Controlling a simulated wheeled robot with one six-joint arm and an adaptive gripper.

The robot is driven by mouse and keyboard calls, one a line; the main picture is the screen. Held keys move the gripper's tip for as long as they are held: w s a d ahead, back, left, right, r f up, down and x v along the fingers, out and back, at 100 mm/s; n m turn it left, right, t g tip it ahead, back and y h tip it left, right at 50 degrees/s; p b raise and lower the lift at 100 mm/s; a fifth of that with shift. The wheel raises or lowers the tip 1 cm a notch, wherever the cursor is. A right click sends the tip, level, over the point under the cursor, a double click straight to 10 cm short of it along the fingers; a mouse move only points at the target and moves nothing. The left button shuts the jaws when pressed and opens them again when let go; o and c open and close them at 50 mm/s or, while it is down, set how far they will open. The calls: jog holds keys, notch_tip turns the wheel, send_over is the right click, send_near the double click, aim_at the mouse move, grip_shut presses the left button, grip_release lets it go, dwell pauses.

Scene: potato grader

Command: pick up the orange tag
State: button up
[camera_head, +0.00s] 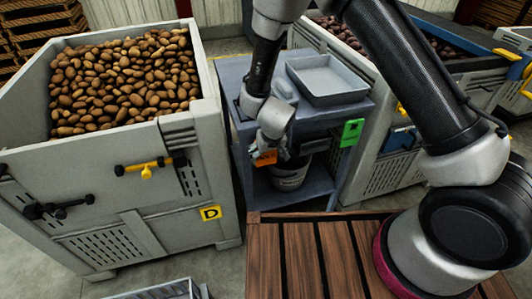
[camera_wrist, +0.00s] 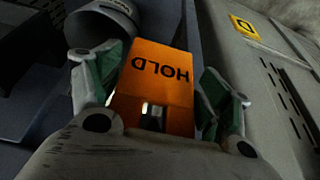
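The orange tag (camera_head: 265,158) shows at the front of the blue-grey shelf cart in the head view, partly hidden by my gripper (camera_head: 284,150). In the wrist view the orange tag (camera_wrist: 155,85) reads HOLD upside down. It lies between the two green-padded fingers of my gripper (camera_wrist: 165,85). The fingers are spread, one on each side of the tag, close to its edges. I see no clear grip on it. The tag's lower end is partly hidden by my gripper's body.
The cart (camera_head: 228,75) holds a grey tray (camera_head: 327,80) on top and a bucket (camera_head: 290,180) below. A green tag (camera_head: 351,132) hangs at its right corner. A potato crate (camera_head: 75,170) with a yellow D label (camera_head: 210,213) stands left. A wooden pallet (camera_head: 300,255) lies in front.

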jog(key=c, duration=0.4)
jog(key=shift+r, duration=0.1)
